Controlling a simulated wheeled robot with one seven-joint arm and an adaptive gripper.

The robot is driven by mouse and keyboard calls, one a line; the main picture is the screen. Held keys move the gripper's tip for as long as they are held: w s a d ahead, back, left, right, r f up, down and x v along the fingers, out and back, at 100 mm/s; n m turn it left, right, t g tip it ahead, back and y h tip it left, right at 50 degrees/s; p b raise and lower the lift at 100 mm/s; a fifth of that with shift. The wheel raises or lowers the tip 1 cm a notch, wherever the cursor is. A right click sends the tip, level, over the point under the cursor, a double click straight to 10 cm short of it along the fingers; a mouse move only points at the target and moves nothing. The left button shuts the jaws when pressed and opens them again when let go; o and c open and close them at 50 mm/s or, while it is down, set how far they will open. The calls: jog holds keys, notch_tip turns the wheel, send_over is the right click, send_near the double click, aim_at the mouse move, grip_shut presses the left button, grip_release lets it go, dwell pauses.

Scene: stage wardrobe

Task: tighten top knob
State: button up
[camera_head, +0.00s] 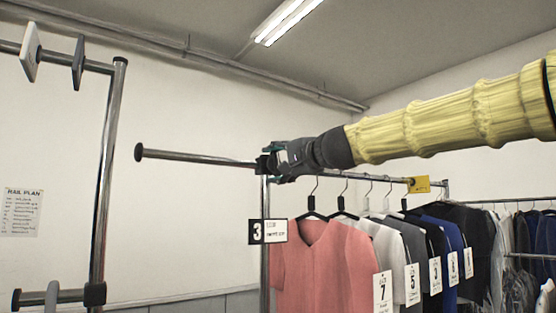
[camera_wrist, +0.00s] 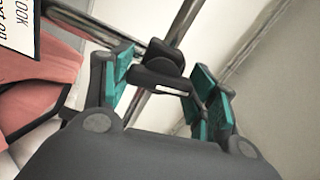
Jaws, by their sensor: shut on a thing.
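The top knob is a small black piece where the top rail meets the upright post (camera_head: 265,195) of the clothes rack. In the wrist view the black knob (camera_wrist: 160,77) sits between the teal pads of my gripper (camera_wrist: 162,88). In the head view my gripper (camera_head: 274,163) reaches in from the right at the top of the post, and its fingers largely hide the knob. My gripper is shut on the knob. Whether the knob is tight cannot be seen.
A rail end (camera_head: 170,155) sticks out to the left of the post. A number 3 sign (camera_head: 268,231) hangs on the post. A salmon shirt (camera_head: 325,260) and several other garments hang just below. Another metal rack (camera_head: 103,180) stands at the left.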

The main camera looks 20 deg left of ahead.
jog(key=shift+a+f+m+p, duration=0.15)
jog(key=shift+m+p, duration=0.2)
jog(key=shift+m, duration=0.65)
jog(key=o, duration=1)
jog(key=shift+a, duration=0.1)
jog(key=shift+d, duration=0.2)
jog(key=shift+s+d, duration=0.1)
jog(key=shift+d, duration=0.05)
jog(key=v, duration=1.1)
jog(key=shift+s+d, duration=0.2)
jog(key=shift+s, duration=0.05)
